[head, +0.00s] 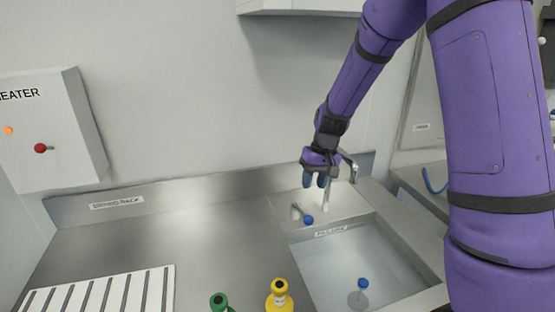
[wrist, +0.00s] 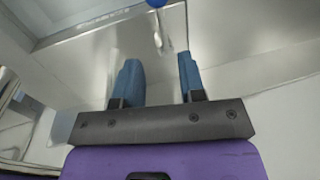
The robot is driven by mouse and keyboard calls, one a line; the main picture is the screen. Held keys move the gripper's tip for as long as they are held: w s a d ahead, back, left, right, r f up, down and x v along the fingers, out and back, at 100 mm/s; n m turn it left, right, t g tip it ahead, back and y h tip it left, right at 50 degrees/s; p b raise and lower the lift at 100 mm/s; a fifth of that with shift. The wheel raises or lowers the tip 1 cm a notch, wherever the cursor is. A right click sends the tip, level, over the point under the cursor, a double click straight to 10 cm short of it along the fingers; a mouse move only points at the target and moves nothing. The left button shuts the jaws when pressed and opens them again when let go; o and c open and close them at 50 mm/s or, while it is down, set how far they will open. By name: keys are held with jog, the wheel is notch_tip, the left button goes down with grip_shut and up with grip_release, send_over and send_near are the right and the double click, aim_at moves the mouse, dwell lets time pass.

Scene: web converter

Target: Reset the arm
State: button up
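My purple arm reaches from the upper right in the head view. My gripper (head: 316,181) hangs above the back edge of the sink, close to the faucet (head: 350,167). In the wrist view my gripper (wrist: 162,82) shows two blue fingers standing apart with nothing between them. A lever with a blue knob (head: 308,219) stands just below the gripper, apart from it. The blue knob also shows at the top of the wrist view (wrist: 156,3). Whether the gripper touches the faucet I cannot tell.
The sink basin (head: 330,262) holds a clear blue-capped bottle (head: 362,285). A white drying rack (head: 68,294) lies at left. A heater box (head: 50,130) hangs on the wall.

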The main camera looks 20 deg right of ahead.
jog(key=s+r+t, duration=0.2)
jog(key=s+r, duration=0.9)
jog(key=r, duration=0.5)
jog(key=s+r+t+h, duration=0.1)
jog(key=s+r, duration=0.2)
jog(key=s, duration=0.6)
jog(key=s+d+r+t+h, duration=0.1)
jog(key=s+r, duration=0.3)
jog(key=s, duration=0.5)
jog(key=shift+t, duration=0.6)
